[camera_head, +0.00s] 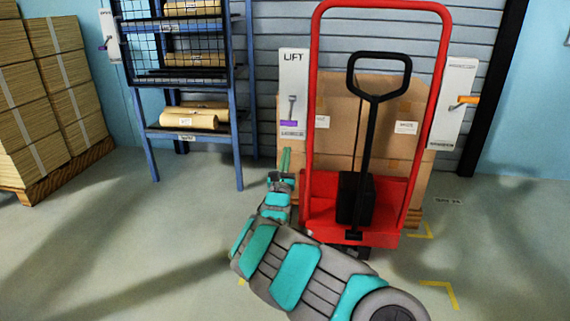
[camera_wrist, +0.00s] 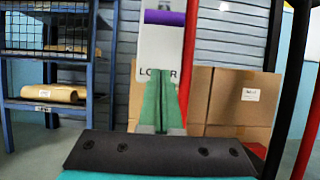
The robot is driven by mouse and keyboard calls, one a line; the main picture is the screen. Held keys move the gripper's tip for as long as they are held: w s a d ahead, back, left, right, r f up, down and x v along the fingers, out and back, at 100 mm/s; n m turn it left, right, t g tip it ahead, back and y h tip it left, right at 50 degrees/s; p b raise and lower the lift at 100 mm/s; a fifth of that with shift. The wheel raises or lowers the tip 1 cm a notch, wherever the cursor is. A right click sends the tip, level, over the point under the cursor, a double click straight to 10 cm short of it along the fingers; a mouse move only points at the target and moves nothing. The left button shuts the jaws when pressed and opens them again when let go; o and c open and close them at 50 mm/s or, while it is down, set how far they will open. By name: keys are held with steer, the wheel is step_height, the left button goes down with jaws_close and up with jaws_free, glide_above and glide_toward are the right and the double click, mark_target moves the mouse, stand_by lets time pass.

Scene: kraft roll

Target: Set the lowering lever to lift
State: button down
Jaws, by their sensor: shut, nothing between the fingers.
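A white panel (camera_head: 293,75) marked LIFT at its top stands at the left side of the red lifting truck (camera_head: 312,120). Its lever has a purple grip (camera_head: 289,123), which sits low on the panel, near the bottom lettering. In the wrist view the purple grip (camera_wrist: 165,18) lies across the panel above the word LOWER, which my fingers partly cover. My gripper (camera_head: 286,151) has green fingers, shut and empty, pointing up just below the panel. In the wrist view my fingertips (camera_wrist: 161,74) are below the purple grip and apart from it in the picture.
A second white panel with an orange grip (camera_head: 467,100) is at the truck's right. The truck's black handle (camera_head: 378,75) stands in the middle, with cardboard boxes (camera_head: 335,105) behind. A blue rack (camera_head: 238,130) with paper rolls stands left.

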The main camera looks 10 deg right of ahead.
step_height(320, 180, up, 6)
steer(key=w+d, duration=0.1)
steer(key=w, duration=0.1)
steer(key=shift+w+f+p, duration=0.15)
steer(key=shift+w+p, duration=0.1)
steer(key=shift+p, duration=0.05)
stand_by(0.5)
